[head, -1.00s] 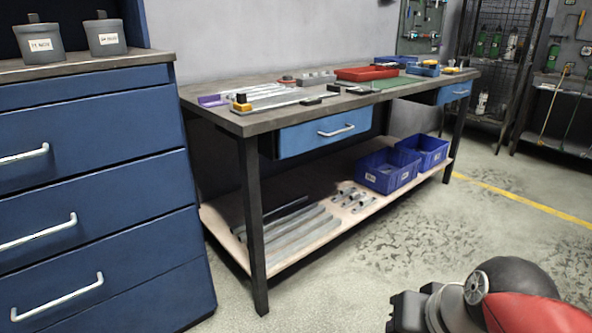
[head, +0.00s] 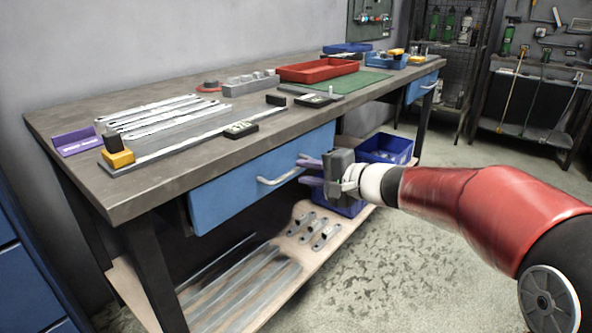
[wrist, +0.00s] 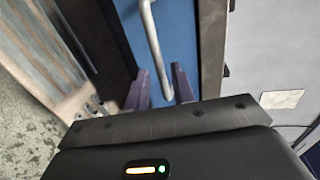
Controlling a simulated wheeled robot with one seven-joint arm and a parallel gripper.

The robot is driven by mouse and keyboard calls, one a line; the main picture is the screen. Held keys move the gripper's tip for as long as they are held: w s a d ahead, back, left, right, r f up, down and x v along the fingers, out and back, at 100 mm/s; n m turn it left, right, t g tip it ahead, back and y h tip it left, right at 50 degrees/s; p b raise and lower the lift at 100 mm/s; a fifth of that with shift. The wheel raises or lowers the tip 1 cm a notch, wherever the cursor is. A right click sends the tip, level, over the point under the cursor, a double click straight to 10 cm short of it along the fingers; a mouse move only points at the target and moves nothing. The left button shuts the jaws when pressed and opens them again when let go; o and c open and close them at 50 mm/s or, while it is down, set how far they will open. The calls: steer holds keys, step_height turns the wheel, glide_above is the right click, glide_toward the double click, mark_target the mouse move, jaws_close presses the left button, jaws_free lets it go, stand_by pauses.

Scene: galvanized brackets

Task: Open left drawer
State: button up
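The left drawer (head: 225,195) is a blue front under the workbench top, and it looks shut. Its silver bar handle (head: 272,181) runs across the front. My gripper (head: 302,171) is open at the right end of this handle, with its purple fingers pointing at the drawer. In the wrist view the handle (wrist: 152,42) runs down toward the gap between the two fingers (wrist: 161,88). One finger is on each side of the handle's end. I cannot tell whether they touch it.
The workbench top (head: 75,110) carries metal bars, a red tray (head: 318,70) and a green mat. A second blue drawer (head: 421,87) is at the far right end. Blue bins (head: 385,149) and metal parts lie on the lower shelf. The floor at the right is open.

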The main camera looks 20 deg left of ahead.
mark_target(297, 171)
steer(key=shift+x, duration=1.95)
jaws_close()
